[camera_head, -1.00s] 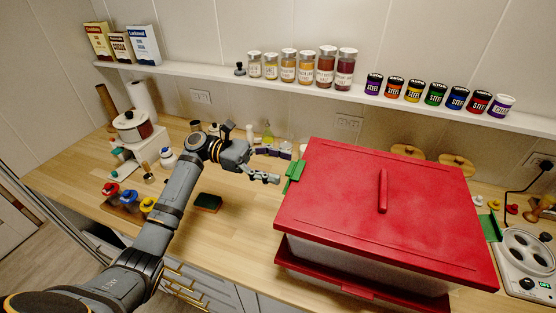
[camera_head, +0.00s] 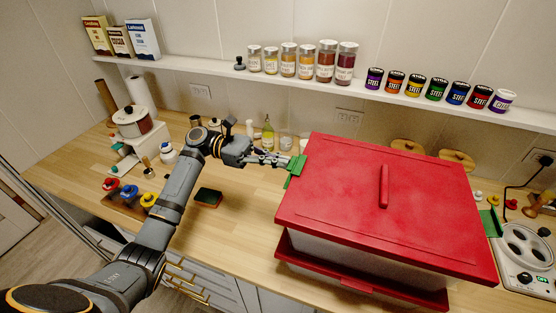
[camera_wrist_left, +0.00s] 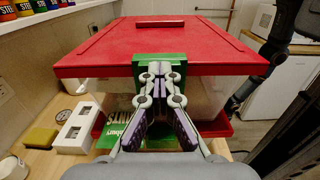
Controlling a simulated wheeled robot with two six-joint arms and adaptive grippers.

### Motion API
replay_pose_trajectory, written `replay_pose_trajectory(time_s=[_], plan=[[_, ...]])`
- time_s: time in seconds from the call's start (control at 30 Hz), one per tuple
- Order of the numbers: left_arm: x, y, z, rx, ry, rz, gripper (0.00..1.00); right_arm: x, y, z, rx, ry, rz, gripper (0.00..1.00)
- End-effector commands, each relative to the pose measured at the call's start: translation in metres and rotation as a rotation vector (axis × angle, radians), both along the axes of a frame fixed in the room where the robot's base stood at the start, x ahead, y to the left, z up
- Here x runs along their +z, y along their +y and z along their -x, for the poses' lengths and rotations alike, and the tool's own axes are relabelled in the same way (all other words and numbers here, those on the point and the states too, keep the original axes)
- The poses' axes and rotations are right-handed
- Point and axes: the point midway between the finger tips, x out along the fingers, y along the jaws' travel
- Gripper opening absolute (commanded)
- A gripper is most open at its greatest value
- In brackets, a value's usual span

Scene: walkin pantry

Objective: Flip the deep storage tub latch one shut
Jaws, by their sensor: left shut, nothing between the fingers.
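The deep storage tub has pale walls (camera_head: 345,256) and a red lid (camera_head: 335,185), with a red rim lower down. A green latch (camera_head: 296,172) is on its left side, and another green latch (camera_head: 490,222) is on its right side. My left gripper (camera_head: 288,162) is shut and empty, its fingertips at the left latch. In the left wrist view the closed fingertips (camera_wrist_left: 160,70) lie in front of the green latch (camera_wrist_left: 147,58) at the lid's edge and hide its middle. Contact cannot be told.
A sponge (camera_head: 208,197) lies on the wooden counter left of the tub. Bottles (camera_head: 267,133) and small jars stand behind my gripper. A hot plate (camera_head: 525,262) is at the right. A wall shelf (camera_head: 205,70) holds jars, tins and boxes.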

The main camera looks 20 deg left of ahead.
Motion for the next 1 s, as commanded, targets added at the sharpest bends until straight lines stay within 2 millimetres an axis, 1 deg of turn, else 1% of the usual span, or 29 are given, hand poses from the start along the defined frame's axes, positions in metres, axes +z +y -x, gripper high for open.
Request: replay_pose_trajectory(time_s=[0.07, 0.1, 0.6, 0.87, 0.93, 1.0], plan=[[0.0, 0.0, 0.0, 0.0, 0.0, 0.0, 0.0, 0.0, 0.0, 0.0002, 0.0, 0.0, 0.0, 0.4], [0.0, 0.0, 0.0, 0.0, 0.0, 0.0, 0.02, 0.0, 0.0, 0.0002, 0.0, 0.0, 0.0, 0.4], [0.0, -0.0001, 0.0, 0.0, 0.0, 0.0, 0.7, 0.0001, -0.0016, 0.0001, 0.001, 0.0, 0.002, 0.4], [0.0, 0.0001, 0.0, 0.0, 0.0, 0.0, 0.7, 0.0003, -0.0045, -0.0003, 0.002, -0.001, 0.005, 0.4], [-0.0001, 0.0023, -0.0002, 0.0, 0.001, 0.0, 0.7, 0.0004, -0.0056, -0.0006, 0.001, -0.001, 0.007, 0.4], [-0.0003, 0.0094, -0.0007, 0.001, 0.001, -0.002, 0.7, 0.0004, -0.0049, -0.0006, 0.001, -0.001, 0.006, 0.4]])
